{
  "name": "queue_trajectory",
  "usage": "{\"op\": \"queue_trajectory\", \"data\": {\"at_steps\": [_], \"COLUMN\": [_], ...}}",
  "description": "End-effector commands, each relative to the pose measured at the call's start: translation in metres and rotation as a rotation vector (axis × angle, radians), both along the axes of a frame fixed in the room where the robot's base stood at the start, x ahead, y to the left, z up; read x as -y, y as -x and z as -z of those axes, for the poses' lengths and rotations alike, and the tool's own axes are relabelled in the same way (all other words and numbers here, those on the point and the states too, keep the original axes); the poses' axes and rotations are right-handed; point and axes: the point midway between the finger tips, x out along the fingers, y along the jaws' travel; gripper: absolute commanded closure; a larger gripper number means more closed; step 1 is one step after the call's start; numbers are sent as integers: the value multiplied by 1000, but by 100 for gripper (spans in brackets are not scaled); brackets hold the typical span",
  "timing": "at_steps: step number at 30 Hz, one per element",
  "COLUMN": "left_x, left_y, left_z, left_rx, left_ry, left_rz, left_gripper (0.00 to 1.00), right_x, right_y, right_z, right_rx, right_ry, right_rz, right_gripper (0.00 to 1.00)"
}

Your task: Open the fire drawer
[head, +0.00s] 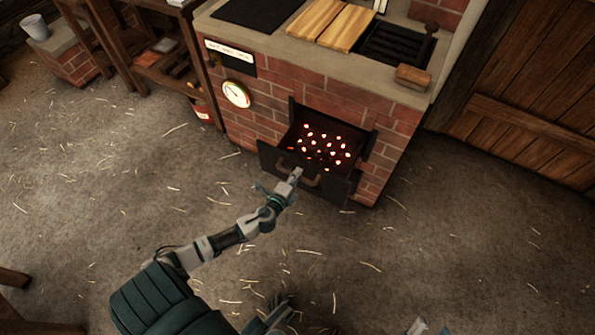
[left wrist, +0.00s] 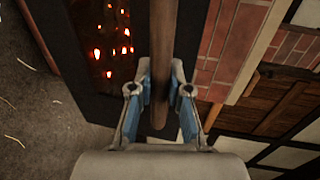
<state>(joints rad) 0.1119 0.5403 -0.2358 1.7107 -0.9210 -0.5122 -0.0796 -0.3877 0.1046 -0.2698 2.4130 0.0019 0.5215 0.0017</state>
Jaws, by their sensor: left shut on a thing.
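The fire drawer (head: 338,187) is a dark metal box low in the brick stove, standing out from the front, with glowing embers (head: 322,146) inside. Its brown bar handle (head: 312,181) is on the drawer's front. My left gripper (head: 296,174) is at the handle. In the left wrist view the handle (left wrist: 164,60) runs between the blue finger pads, and the left gripper (left wrist: 160,100) is shut on it. What seem to be the tips of my right gripper (head: 430,327) show at the bottom edge, away from the drawer; the rest is cut off.
The brick stove (head: 275,80) carries wooden boards (head: 330,22) on top and a round gauge (head: 236,94) on its front. A wooden shelf (head: 150,60) and a red canister (head: 202,110) stand left. Straw-strewn floor in front is clear.

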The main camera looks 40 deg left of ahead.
Motion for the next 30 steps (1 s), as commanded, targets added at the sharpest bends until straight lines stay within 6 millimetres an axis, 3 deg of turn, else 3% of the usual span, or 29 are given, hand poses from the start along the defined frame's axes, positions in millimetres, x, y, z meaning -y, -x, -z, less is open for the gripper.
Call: {"op": "queue_trajectory", "data": {"at_steps": [1, 12, 13, 15, 16, 25, 30], "left_x": [7, 7, 7, 7, 6, 3, 7], "left_y": [2, 3, 3, 3, 3, 4, 23], "left_z": [4, 4, 4, 4, 4, 1, -1], "left_rx": [-6, -6, -6, -6, -6, -1, -4], "left_ry": [9, 8, 8, 8, 7, 5, 5], "left_rz": [13, 13, 13, 12, 11, 6, 6], "left_gripper": [100, 100, 78, 61, 57, 57, 57], "right_x": [0, -1, -1, -2, -2, -1, -1], "right_y": [0, -1, -1, -1, -1, -1, 0], "right_z": [1, 1, 1, 1, 1, 0, 0], "right_rx": [-4, -8, -8, -8, -8, -5, -4], "right_ry": [1, 3, 3, 3, 3, 3, 3], "right_rz": [0, 0, 0, 0, 0, 1, 0], "right_gripper": [60, 60, 60, 60, 60, 60, 60]}}
